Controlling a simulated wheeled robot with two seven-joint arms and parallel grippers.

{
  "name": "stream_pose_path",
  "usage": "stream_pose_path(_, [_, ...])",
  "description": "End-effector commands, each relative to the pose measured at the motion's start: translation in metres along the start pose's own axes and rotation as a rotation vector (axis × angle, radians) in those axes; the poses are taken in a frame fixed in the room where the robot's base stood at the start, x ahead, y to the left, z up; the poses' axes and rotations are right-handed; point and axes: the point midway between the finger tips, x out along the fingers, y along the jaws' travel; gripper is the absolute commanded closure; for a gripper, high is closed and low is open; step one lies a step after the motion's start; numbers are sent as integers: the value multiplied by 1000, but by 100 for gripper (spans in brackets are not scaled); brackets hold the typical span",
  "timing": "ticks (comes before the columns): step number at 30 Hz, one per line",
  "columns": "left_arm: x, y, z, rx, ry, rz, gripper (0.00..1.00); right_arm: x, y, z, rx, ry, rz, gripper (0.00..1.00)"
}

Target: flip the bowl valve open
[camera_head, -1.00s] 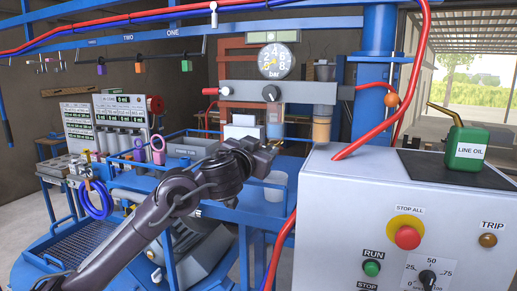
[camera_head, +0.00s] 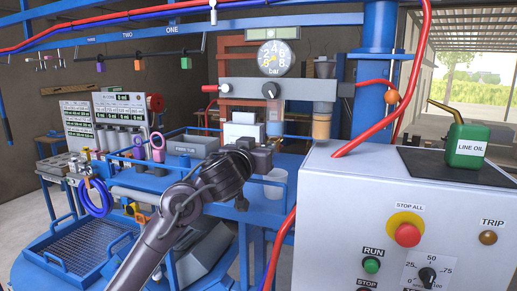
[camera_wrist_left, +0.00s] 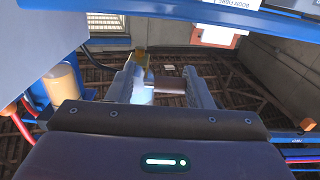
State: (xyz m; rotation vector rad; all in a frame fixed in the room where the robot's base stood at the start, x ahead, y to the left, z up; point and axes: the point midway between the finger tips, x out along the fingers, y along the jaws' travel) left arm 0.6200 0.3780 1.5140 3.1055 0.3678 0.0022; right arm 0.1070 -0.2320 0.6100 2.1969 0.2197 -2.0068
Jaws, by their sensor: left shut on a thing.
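My left gripper (camera_head: 268,147) is just below the left clear bowl (camera_head: 275,116) under the grey air manifold. In the left wrist view its fingers (camera_wrist_left: 165,88) point up and away, with a small brownish part (camera_wrist_left: 170,85) between them. The gripper is shut on this part, which I take to be the bowl valve; its handle position cannot be told. In the head view the valve is hidden by the gripper. My right gripper is not in view.
A second bowl with orange liquid (camera_head: 321,127) hangs to the right. The pressure gauge (camera_head: 275,59) and manifold (camera_head: 240,92) are above. The control cabinet (camera_head: 340,215) fills the right front.

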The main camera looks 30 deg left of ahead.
Motion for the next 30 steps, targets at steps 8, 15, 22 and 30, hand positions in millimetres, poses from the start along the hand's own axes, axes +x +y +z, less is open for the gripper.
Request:
stream_pose_path(8, [0,0,1,-2,-1,0,39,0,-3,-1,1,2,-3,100])
stream_pose_path(15, [0,0,0,-1,-1,0,32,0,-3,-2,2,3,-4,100])
stream_pose_path(22, [-12,1,1,-4,1,3,32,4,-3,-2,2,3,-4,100])
stream_pose_path(30, [-56,1,1,-5,1,1,32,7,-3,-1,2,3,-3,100])
